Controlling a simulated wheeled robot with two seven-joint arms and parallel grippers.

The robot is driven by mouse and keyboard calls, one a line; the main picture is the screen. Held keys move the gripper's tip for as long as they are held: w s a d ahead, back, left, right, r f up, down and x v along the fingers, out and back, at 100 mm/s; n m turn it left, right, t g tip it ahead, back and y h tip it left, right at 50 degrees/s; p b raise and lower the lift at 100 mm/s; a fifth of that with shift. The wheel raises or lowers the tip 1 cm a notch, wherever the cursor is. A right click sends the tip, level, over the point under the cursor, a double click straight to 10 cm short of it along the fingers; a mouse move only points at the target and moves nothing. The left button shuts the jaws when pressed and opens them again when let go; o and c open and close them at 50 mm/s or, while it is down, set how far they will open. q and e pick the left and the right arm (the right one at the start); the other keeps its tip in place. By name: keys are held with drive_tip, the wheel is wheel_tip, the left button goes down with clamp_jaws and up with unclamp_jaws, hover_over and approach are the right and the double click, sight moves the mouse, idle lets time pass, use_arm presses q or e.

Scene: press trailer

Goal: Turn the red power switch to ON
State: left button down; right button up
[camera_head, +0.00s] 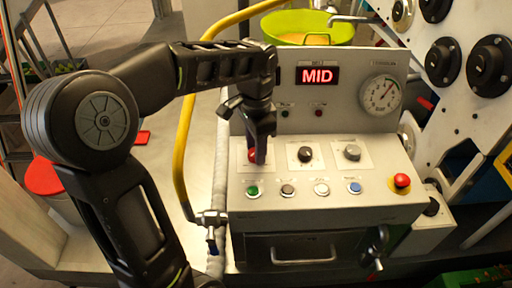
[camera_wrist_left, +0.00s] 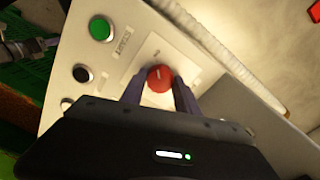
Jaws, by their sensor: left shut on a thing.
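The red power switch (camera_wrist_left: 160,78) is a round red knob on a white plate at the left of the control panel. In the head view only a sliver of the red knob (camera_head: 252,155) shows, as my left gripper (camera_head: 258,158) covers most of it. In the left wrist view the two fingers of my left gripper (camera_wrist_left: 160,92) stand on either side of the knob and are shut on it. A light mark shows on the knob; I cannot read its position clearly. My right gripper is in neither view.
A black knob (camera_head: 305,154) and a grey knob (camera_head: 352,152) sit right of the switch. Coloured buttons (camera_head: 321,188) line the front, with a red mushroom button (camera_head: 401,181) at right. A lit display (camera_head: 317,76) reads MID. A yellow hose (camera_head: 183,140) runs beside the panel.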

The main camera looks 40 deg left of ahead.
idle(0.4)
use_arm(q)
drive_tip(key=c, duration=0.9)
unclamp_jaws()
drive_tip(key=shift+r, duration=0.6)
wheel_tip(320, 180, up, 4)
drive_tip(key=shift+b, duration=0.4)
drive_tip(key=shift+r+p, duration=0.65)
drive_tip(key=shift+r, duration=0.75)
drive_tip(key=shift+f, duration=0.1)
